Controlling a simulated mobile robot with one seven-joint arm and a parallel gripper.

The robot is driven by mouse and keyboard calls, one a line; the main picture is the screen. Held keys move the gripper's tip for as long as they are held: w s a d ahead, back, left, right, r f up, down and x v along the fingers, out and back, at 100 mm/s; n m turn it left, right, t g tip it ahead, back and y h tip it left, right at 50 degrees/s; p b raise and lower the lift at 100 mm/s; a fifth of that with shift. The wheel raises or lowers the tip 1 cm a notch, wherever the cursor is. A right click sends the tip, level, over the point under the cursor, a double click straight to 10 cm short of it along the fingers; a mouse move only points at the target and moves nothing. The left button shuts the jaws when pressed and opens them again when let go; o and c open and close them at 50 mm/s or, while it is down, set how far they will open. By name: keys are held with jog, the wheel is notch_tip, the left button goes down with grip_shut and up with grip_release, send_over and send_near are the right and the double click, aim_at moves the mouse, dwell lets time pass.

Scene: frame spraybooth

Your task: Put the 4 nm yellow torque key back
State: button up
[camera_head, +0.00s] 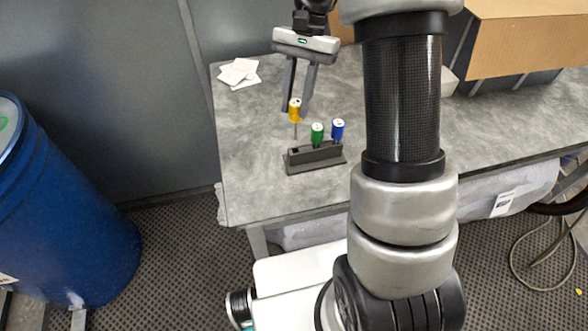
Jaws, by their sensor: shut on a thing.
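The yellow torque key (295,108) hangs upright between the fingers of my gripper (299,108), with its thin shaft pointing down. My gripper is shut on its yellow handle. The shaft tip is over the left part of a dark grey holder (318,160) on the table. I cannot tell whether the tip is just above or behind the holder's empty left hole. A green key (317,131) and a blue key (338,127) stand in the holder, to the right of that hole.
The holder stands on a grey table (250,180) near its front edge. White square pads (239,72) lie at the back left. A cardboard box (530,38) is at the back right. A blue drum (60,215) stands on the floor at left.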

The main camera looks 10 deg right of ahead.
aim_at(296, 136)
jog(key=shift+d+r+m, duration=0.1)
jog(key=shift+r+m, duration=0.05)
jog(key=shift+m, duration=0.35)
jog(key=shift+y+b, duration=0.3)
jog(key=shift+b, duration=0.05)
jog(key=shift+m, duration=0.3)
notch_tip(296, 136, down, 9)
jog(key=shift+f, duration=0.15)
jog(key=shift+f, duration=0.2)
jog(key=o, duration=1.1)
jog(key=shift+r, duration=0.1)
